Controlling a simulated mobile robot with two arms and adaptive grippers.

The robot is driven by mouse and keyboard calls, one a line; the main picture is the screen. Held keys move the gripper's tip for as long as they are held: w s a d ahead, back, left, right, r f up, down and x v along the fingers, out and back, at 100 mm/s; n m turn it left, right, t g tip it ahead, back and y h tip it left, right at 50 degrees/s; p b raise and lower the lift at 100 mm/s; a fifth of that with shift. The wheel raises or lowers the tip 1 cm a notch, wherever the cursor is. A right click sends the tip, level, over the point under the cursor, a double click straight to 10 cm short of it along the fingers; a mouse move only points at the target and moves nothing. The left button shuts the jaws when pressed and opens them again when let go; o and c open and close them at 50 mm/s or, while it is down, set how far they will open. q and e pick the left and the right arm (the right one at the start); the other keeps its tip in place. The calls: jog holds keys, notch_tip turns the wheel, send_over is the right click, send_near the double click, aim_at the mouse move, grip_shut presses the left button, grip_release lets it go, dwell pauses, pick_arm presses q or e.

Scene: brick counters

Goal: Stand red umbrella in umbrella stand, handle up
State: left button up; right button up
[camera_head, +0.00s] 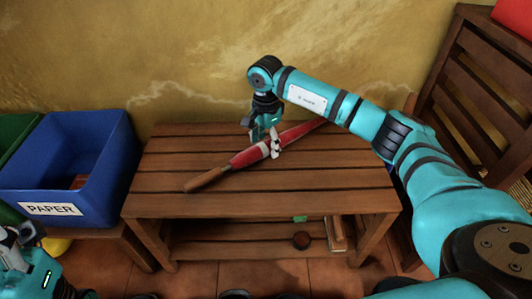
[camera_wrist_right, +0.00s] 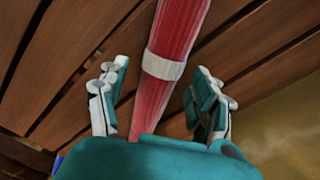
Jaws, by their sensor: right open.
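The red umbrella (camera_head: 262,151) lies flat and diagonally on a slatted wooden bench (camera_head: 215,207), its brown handle toward the front left. My right gripper (camera_head: 270,140) is open at the umbrella's middle. In the right wrist view the gripper (camera_wrist_right: 156,88) has one finger on each side of the red cloth, near a pale band on the umbrella (camera_wrist_right: 166,62); gaps show between fingers and cloth. My left gripper (camera_head: 22,240) is partly in view at the lower left, away from the umbrella; its jaw opening is unclear. I see no umbrella stand in either view.
A blue bin (camera_head: 98,150) labelled PAPER stands left of the bench, with a green bin (camera_head: 20,132) beyond it. A slatted wooden chair (camera_head: 475,95) is at the right.

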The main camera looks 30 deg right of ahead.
jog(key=shift+f, duration=0.75)
jog(key=shift+c, duration=0.5)
grip_shut()
